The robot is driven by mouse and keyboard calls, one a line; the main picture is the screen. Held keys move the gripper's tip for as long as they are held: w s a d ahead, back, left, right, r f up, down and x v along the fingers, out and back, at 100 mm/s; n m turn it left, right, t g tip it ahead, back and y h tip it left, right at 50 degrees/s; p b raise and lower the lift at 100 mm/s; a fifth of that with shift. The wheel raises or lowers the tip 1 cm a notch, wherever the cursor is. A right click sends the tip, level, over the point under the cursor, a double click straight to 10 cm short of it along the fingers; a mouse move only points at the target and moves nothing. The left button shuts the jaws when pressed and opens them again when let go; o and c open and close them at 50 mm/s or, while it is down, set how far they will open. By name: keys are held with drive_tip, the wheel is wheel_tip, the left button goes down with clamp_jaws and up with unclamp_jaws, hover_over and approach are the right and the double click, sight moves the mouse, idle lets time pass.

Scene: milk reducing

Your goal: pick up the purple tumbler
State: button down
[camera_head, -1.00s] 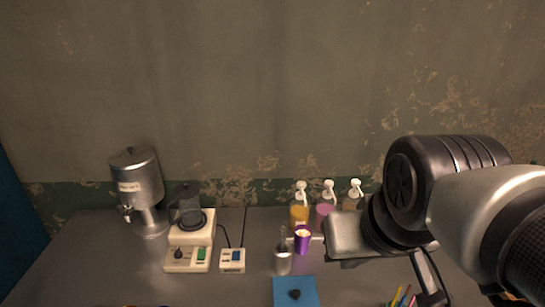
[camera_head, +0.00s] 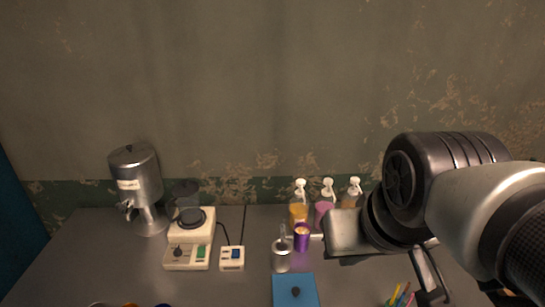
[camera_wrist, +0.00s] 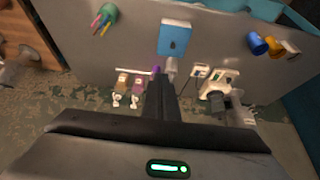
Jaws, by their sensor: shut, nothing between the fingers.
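The purple tumbler (camera_head: 302,238) stands upright on the dark grey counter, in front of the pump bottles and just right of a metal cup with a utensil (camera_head: 281,255). In the wrist view only a small part of the tumbler (camera_wrist: 155,70) shows, beside the fingertips. My gripper (camera_wrist: 164,82) is shut and empty, pointing towards the counter. Its fingers hide part of the tumbler area in the wrist view. In the head view my arm is at the right, with its hand right of the tumbler; its fingertips cannot be made out there.
Pump bottles (camera_head: 326,210) stand close behind the tumbler. A blue board (camera_head: 296,290) lies in front. A burner machine (camera_head: 188,255), a small switch box (camera_head: 232,258) and a metal dispenser (camera_head: 140,190) are left. A pen holder (camera_wrist: 106,14) is at the upper left of the wrist view.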

idle(0.3)
drive_tip(key=c, duration=1.9)
unclamp_jaws()
drive_tip(key=shift+w+f, duration=0.1)
drive_tip(key=shift+w, duration=0.2)
drive_tip(key=o, duration=1.1)
drive_tip(key=shift+m+g+h, duration=0.3)
drive_tip(key=shift+m+h, duration=0.2)
drive_tip(key=shift+m, duration=0.4)
drive_tip(key=w+b, duration=0.1)
drive_tip(key=w, duration=0.1)
drive_tip(key=w+f+b, duration=0.1)
drive_tip(key=w, duration=0.1)
drive_tip(key=w+f+b, duration=0.1)
drive_tip(key=w+b, duration=0.1)
drive_tip(key=w, duration=0.1)
drive_tip(key=shift+d+f, duration=0.1)
drive_tip(key=shift+d, duration=0.15)
drive_tip(key=m+h+b, duration=0.2)
drive_tip(key=m+b, duration=0.3)
drive_tip(key=b, duration=0.3)
hover_over(302, 229)
drive_tip(key=s+a, duration=0.2)
drive_tip(key=s, duration=0.3)
wheel_tip(302, 229, down, 25)
drive_tip(key=shift+w+r, duration=0.1)
drive_tip(key=shift+r, duration=0.1)
drive_tip(key=shift+x, duration=2.85)
